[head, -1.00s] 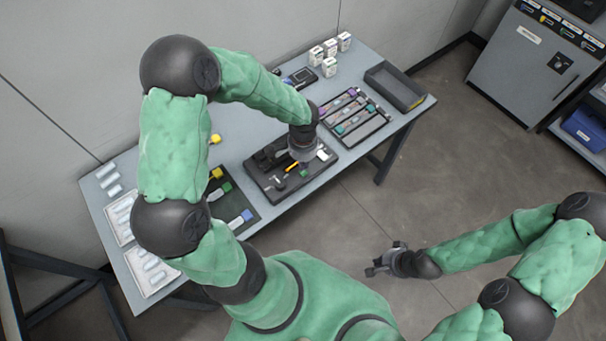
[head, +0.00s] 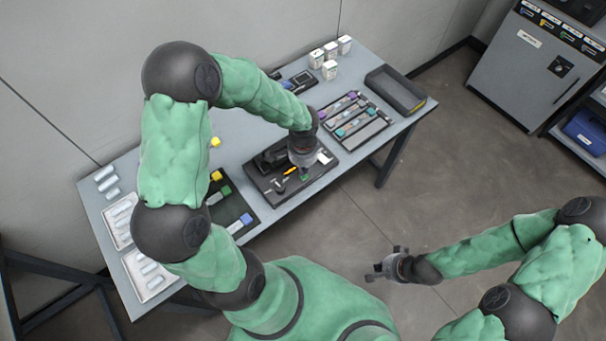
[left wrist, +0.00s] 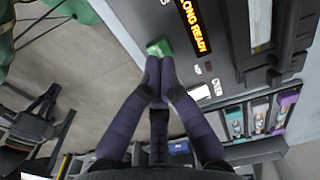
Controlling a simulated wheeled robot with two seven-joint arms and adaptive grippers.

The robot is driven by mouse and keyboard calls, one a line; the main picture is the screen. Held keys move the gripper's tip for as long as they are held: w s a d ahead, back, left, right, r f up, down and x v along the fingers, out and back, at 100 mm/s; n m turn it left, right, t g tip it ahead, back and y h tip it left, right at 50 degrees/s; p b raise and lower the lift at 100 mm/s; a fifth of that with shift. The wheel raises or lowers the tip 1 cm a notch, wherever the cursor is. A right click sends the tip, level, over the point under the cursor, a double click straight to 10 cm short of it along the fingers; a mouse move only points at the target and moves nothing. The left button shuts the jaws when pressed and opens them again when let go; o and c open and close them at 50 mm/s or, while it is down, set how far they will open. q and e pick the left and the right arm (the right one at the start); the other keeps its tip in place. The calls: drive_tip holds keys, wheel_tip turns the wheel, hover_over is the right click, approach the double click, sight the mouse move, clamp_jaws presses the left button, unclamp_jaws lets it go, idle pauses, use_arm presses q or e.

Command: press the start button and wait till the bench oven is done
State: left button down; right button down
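The dark splicing unit (head: 262,183) lies on the table, with a small green button (head: 304,177) near its front. In the left wrist view the green button (left wrist: 160,47) is just beyond my fingertips, beside an orange display (left wrist: 194,25) whose readable part ends in "READY". My left gripper (head: 303,163) is over the unit, pointing down. In the left wrist view my left gripper (left wrist: 160,80) has its fingertips together with nothing between them. I cannot tell whether they touch the button. My right gripper (head: 384,268) is open and empty over the floor.
A rack with coloured holders (head: 352,120) and an empty dark tray (head: 395,90) are to the right on the table. White boxes (head: 330,57) stand at the back. White trays (head: 150,272) and a dark mat (head: 236,210) are on the left.

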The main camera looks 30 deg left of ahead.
use_arm(q)
drive_tip(key=shift+f+b, duration=1.1)
drive_tip(key=shift+f, duration=0.15)
idle(0.8)
drive_tip(key=shift+r, duration=0.15)
drive_tip(key=shift+r+p, duration=2.35)
drive_tip(key=shift+r, duration=0.6)
drive_tip(key=shift+f, duration=0.1)
drive_tip(key=s+d+f+n+h, duration=0.2)
drive_tip(key=s+d+f+n, duration=0.1)
drive_tip(key=s+d+f, duration=0.2)
drive_tip(key=s+d+f+n+h, duration=0.2)
drive_tip(key=s+d+f+n, duration=0.2)
drive_tip(key=d+f, duration=0.5)
wheel_tip(320, 180, down, 4)
drive_tip(key=shift+s+d+r+b, duration=0.1)
drive_tip(key=shift+s+d+b, duration=0.3)
drive_tip(key=shift+s, duration=0.75)
drive_tip(key=shift+a, duration=0.1)
